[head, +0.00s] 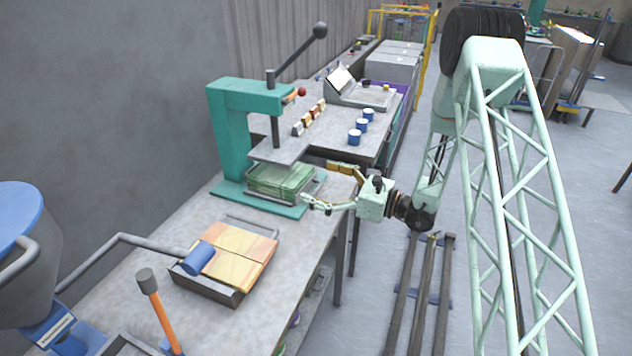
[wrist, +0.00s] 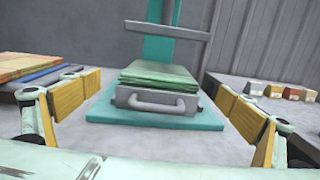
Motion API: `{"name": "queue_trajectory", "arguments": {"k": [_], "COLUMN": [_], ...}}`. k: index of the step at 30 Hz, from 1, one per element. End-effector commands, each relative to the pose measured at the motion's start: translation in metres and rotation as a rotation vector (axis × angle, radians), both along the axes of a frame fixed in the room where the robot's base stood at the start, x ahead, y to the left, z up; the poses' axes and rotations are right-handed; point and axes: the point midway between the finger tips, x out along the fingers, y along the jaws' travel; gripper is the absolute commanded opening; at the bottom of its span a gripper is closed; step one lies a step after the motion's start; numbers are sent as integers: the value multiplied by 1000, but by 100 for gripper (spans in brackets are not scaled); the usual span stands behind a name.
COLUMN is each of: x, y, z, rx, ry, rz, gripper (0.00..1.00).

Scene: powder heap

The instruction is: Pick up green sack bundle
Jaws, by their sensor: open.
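The green sack bundle (head: 281,180) is a flat stack of green layers lying in a grey tray with a handle (wrist: 158,103). The tray stands on the teal base plate (head: 232,195) of a press, under its raised grey plate. In the wrist view the bundle (wrist: 160,77) is centred ahead. My gripper (head: 318,185) is at the right side of the press in the head view. Its yellow-padded fingers are spread wide and empty, and they show left and right of the tray in the wrist view (wrist: 158,110). The bundle is apart from the fingers in the wrist view.
The press's grey upper plate (head: 281,148) hangs above the bundle. Blue cups (head: 355,137) and small blocks (head: 309,117) stand behind. Bare tabletop (head: 300,240) shows at front right.

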Motion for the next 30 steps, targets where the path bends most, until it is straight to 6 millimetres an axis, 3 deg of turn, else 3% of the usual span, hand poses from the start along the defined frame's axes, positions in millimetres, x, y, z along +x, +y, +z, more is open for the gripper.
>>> {"name": "queue_trajectory", "arguments": {"k": [11,30], "x": [8,44], "y": [16,79], "z": [0,-1], "rx": [0,0], "ry": [0,-1], "rz": [2,2], "gripper": [100,100]}}
